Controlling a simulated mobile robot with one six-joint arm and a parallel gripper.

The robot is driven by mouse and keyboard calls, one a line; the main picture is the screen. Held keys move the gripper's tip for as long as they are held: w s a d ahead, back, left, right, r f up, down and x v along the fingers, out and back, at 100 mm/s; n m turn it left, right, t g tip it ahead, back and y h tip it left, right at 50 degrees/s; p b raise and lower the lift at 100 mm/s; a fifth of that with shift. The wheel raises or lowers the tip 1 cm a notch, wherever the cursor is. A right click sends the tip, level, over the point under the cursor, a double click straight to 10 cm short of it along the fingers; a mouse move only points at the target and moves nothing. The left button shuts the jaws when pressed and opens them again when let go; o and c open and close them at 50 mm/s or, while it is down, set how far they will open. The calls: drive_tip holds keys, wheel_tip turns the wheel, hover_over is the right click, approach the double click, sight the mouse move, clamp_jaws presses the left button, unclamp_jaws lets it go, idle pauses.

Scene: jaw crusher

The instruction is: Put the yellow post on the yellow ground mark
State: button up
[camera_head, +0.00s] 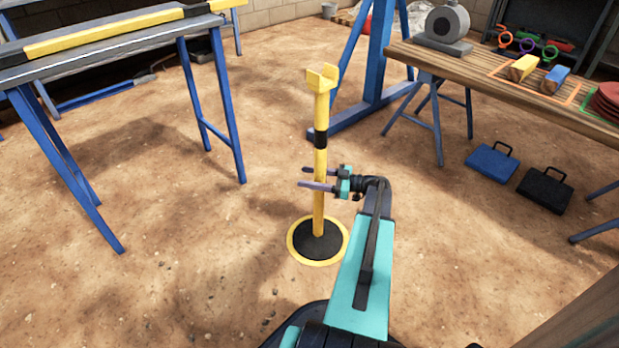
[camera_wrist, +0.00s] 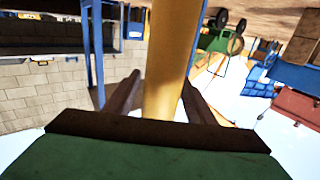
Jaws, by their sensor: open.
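The yellow post (camera_head: 320,165) stands upright on its round black base (camera_head: 318,243), with a black band near mid-height and a forked yellow top. The base sits inside the yellow ground mark (camera_head: 291,240), whose ring shows around it. My gripper (camera_head: 304,177) is at the post's middle, below the black band, with one finger on each side of the shaft. The jaws are open. In the wrist view the post (camera_wrist: 168,75) runs between the two dark fingers (camera_wrist: 163,100), with a gap on at least the left side.
A blue-legged stand with a yellow and black beam (camera_head: 95,37) is at the left. A wooden workbench (camera_head: 470,70) with several items is at the right. A blue case (camera_head: 492,163) and a black case (camera_head: 545,189) lie beneath it. The dirt floor left of the post is clear.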

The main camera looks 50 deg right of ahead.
drive_tip(key=p+v, duration=0.4)
drive_tip(key=v, duration=0.8)
drive_tip(key=shift+a, duration=0.1)
idle(0.5)
